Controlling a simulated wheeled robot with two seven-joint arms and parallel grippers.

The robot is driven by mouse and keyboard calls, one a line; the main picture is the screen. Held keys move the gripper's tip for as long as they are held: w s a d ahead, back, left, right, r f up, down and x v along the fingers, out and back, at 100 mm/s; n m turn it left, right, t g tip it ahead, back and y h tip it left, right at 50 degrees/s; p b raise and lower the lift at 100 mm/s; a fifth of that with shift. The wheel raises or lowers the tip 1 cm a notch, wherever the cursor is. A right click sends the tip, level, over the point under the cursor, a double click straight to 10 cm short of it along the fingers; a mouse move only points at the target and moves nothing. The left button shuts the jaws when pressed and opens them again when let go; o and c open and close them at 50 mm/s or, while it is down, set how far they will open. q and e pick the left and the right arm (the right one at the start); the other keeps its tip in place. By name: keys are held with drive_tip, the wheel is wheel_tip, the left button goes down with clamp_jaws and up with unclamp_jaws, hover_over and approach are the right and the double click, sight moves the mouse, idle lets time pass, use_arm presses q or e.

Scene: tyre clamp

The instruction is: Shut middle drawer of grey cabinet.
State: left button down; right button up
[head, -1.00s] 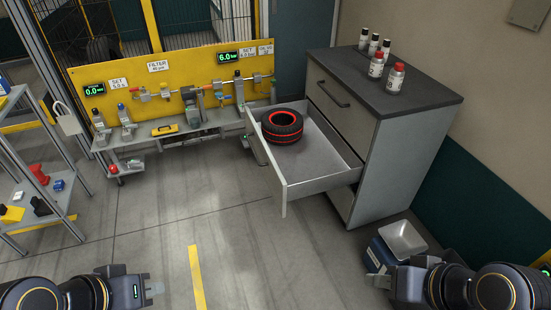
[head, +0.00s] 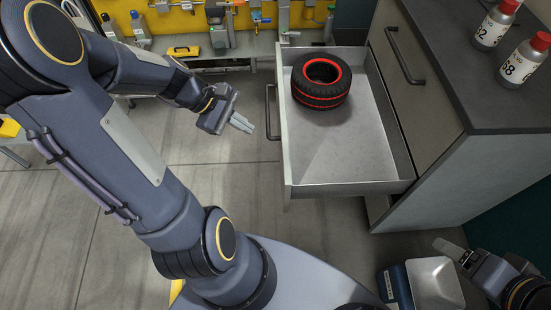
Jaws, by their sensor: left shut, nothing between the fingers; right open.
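The grey cabinet (head: 455,180) stands at the right with its dark top. Its middle drawer (head: 350,192) is pulled far out and points toward the left. A black tyre with red rings (head: 321,82) lies in the drawer, toward its far side. The drawer's dark handle (head: 270,112) is on its front, at the left. My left gripper (head: 243,124) is shut and empty, a little to the left of the drawer front and handle, apart from them. My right gripper (head: 452,248) is at the lower right, below the cabinet, open, and partly seen.
The closed top drawer with its handle (head: 405,55) is above the open one. Bottles (head: 498,22) stand on the cabinet top. A blue scale with a metal pan (head: 435,283) sits on the floor at the lower right. A workbench (head: 215,60) runs along the back.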

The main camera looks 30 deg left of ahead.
use_arm(q)
drive_tip(key=w+a+f+n+b, duration=0.1)
drive_tip(key=a+f+n, duration=0.2)
drive_tip(key=f, duration=0.3)
drive_tip(key=w+a+f+n+b, duration=0.1)
drive_tip(key=a+f+n+b, duration=0.15)
drive_tip(key=f, duration=0.35)
drive_tip(key=w+d+f+b, duration=0.2)
drive_tip(key=w+d+f, duration=0.3)
drive_tip(key=d, duration=0.4)
drive_tip(key=shift+w+d+f+n+t+h, duration=0.15)
drive_tip(key=shift+d+f+n+t+h, duration=0.15)
drive_tip(key=shift+f, duration=0.45)
use_arm(e)
wheel_tip(320, 180, down, 7)
